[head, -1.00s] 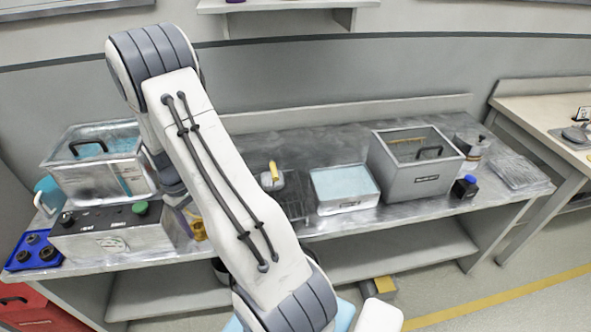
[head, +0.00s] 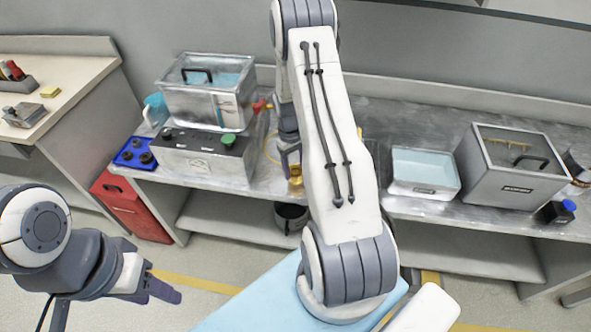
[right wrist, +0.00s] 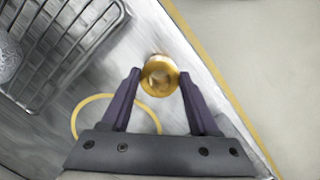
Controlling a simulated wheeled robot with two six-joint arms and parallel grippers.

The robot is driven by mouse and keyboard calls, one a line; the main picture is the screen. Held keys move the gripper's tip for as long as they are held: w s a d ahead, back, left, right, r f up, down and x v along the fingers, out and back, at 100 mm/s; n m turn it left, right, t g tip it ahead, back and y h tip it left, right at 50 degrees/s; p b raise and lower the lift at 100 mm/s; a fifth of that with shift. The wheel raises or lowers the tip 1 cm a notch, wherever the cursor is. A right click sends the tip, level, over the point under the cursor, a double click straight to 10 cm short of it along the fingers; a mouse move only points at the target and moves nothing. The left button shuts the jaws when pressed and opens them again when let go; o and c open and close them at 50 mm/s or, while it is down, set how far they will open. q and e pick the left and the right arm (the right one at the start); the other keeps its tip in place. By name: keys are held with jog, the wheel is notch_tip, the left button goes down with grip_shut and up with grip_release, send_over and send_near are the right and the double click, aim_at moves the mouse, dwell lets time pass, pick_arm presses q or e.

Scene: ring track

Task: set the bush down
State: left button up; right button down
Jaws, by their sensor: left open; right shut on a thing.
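The bush is a round brass piece (right wrist: 160,84) with a dark bore, seen from above in the right wrist view. My right gripper (right wrist: 160,74) is shut on it, one finger on each side. In the head view the brass bush (head: 295,174) shows below my right gripper (head: 289,155), near the bench's front edge. I cannot tell whether the bush touches the metal bench top (right wrist: 190,25). My left gripper (head: 164,290) is open and empty, low at the left, over the floor and away from the bench.
A yellow loop (right wrist: 80,112) lies left of the bush, with a wire rack (right wrist: 62,50) beyond. In the head view a grey box with a green knob (head: 202,160), a blue tray with dark round parts (head: 122,160) and a water-filled tray (head: 425,189) stand on the bench.

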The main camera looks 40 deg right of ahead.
jog(key=shift+f, duration=0.7)
jog(key=shift+f, duration=0.2)
jog(key=shift+c, duration=0.7)
grip_release()
jog(key=shift+r, duration=0.1)
